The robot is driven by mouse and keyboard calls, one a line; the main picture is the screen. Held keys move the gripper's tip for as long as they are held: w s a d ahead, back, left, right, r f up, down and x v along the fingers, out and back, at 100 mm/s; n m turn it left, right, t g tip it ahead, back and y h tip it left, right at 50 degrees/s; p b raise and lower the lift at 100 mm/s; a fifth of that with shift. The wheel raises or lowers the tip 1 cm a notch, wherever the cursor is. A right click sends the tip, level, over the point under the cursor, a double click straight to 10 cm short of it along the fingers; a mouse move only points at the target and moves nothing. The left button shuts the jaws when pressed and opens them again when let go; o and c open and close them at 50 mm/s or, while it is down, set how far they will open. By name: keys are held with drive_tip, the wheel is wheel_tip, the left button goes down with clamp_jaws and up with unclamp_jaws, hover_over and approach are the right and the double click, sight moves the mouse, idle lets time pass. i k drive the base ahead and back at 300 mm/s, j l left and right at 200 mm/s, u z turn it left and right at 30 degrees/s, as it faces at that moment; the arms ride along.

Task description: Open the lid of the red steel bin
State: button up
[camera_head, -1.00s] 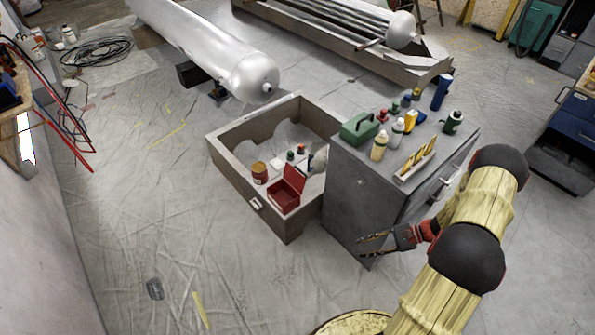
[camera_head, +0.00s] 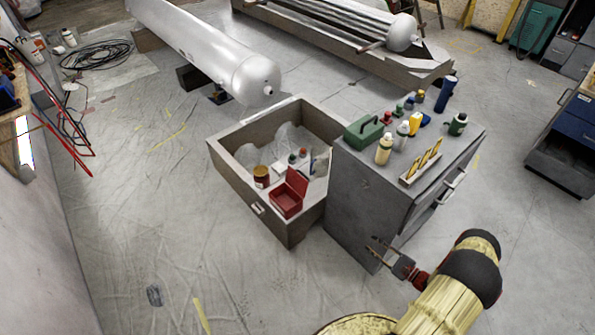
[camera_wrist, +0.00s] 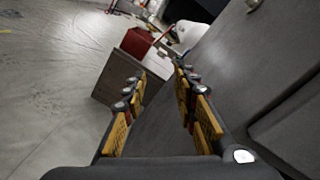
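The red steel bin (camera_head: 285,203) sits at the front corner of the low wooden crate. Its lid (camera_head: 297,182) stands raised along the bin's right-hand side, and the inside shows. In the wrist view the red bin (camera_wrist: 135,42) is at the top, beyond the fingertips, with a thin red edge rising to its right. My gripper (camera_head: 370,245) is apart from the bin, to its lower right, close to the front of the grey cabinet. Its two fingers are spread with nothing between them, as the wrist view also shows (camera_wrist: 160,82).
The grey cabinet (camera_head: 365,195) stands right of the crate (camera_head: 232,182), with bottles, a green box and a tray on top. A jar (camera_head: 261,176) and small bottles stand behind the bin.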

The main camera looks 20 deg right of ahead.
sight(295, 180)
drive_tip(key=i+j, duration=0.25)
drive_tip(key=i, duration=0.2)
drive_tip(key=i+j, duration=0.55)
drive_tip(key=i, duration=0.3)
